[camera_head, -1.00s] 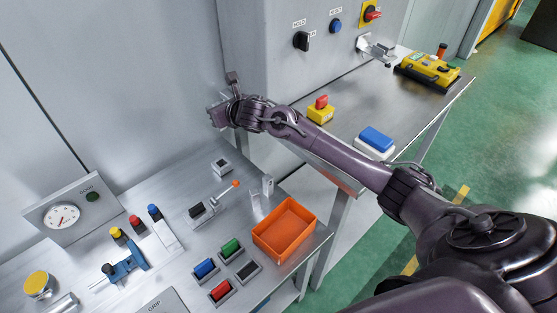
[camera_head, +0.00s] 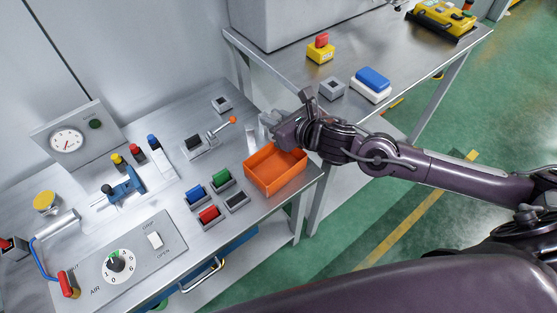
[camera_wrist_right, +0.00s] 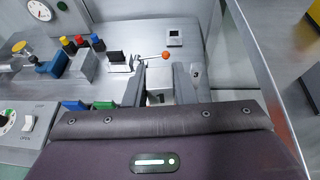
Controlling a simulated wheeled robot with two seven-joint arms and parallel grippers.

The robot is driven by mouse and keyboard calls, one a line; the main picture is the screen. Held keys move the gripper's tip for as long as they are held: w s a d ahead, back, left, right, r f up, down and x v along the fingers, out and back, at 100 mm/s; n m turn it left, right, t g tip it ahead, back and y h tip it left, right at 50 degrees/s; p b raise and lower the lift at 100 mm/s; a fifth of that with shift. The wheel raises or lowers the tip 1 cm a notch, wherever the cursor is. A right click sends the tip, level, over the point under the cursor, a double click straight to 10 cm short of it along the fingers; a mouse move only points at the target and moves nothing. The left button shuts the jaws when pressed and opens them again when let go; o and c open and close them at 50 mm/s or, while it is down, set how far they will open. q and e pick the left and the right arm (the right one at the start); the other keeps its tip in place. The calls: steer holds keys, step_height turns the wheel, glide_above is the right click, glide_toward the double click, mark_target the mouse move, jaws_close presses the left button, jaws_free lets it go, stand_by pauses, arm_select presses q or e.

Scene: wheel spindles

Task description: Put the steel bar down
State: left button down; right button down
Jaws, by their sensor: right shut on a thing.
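In the right wrist view, the two grey fingers of the gripper (camera_wrist_right: 163,88) point away from the camera. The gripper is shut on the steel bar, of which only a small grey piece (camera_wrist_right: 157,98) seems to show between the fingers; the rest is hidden. I cannot tell whether the bar touches the posts or the tray. My left gripper is not in view.
Left of the tray are blue, green, red and dark rocker switches (camera_head: 208,214) and a lever with an orange knob (camera_head: 233,119). A side table (camera_head: 290,60) with a yellow-and-red button box (camera_head: 320,48) stands behind.

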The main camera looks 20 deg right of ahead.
step_height(320, 180, down, 15)
steer(key=shift+f+p, duration=0.2)
steer(key=shift+p, duration=0.15)
steer(key=shift+f, duration=0.2)
steer(key=c, duration=1.2)
jaws_free()
steer(key=shift+r, duration=0.2)
steer(key=v, duration=1.2)
steer(key=shift+b, duration=0.35)
